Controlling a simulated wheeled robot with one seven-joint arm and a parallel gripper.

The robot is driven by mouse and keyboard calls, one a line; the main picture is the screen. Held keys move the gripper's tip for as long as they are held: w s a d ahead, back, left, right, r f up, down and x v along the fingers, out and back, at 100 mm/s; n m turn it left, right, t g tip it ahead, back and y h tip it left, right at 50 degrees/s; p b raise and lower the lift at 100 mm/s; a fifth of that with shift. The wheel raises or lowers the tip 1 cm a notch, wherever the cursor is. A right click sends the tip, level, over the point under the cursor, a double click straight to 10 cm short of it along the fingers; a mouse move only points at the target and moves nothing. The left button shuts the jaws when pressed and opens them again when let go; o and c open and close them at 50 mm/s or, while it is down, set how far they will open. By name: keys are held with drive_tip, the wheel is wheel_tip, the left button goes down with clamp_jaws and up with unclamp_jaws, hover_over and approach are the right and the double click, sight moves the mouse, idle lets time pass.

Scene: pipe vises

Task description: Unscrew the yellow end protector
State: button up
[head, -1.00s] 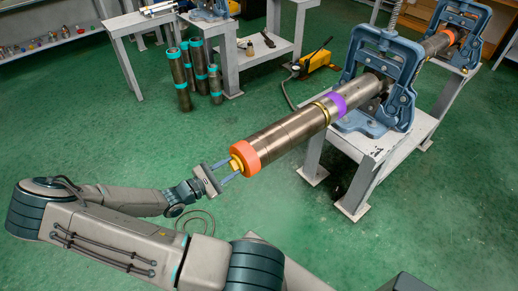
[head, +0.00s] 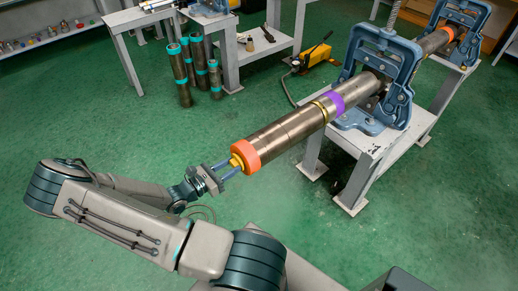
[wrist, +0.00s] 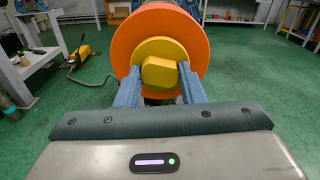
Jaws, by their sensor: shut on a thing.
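The yellow end protector (wrist: 172,52) sits in the orange ring (wrist: 127,40) at the near end of the long steel pipe (head: 290,130). In the wrist view its square boss (wrist: 159,72) faces me and looks slightly turned. My gripper (wrist: 160,84) is shut on the boss, one finger on each side. In the head view the protector (head: 236,161) shows as a small yellow piece between my gripper (head: 233,166) and the orange ring (head: 246,155). The threads are hidden inside the pipe end.
A blue vise (head: 387,75) on a grey stand (head: 368,150) clamps the pipe, with another vise (head: 462,25) behind. Several short pipes (head: 181,70) stand at the back left. A yellow pump (head: 316,55) is near the stand. The floor around my arm is clear.

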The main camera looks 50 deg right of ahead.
sight(232, 165)
drive_tip(key=shift+w+a, duration=0.1)
drive_tip(key=shift+a, duration=0.15)
drive_tip(key=shift+a, duration=0.1)
clamp_jaws()
drive_tip(key=shift+w+a, duration=0.1)
drive_tip(key=shift+a, duration=0.05)
drive_tip(key=shift+a+f, duration=0.15)
drive_tip(key=shift+a, duration=0.1)
drive_tip(key=shift+v, duration=1.3)
drive_tip(key=shift+w+a, duration=0.15)
drive_tip(key=shift+a, duration=0.6)
drive_tip(key=shift+o, duration=1.6)
unclamp_jaws()
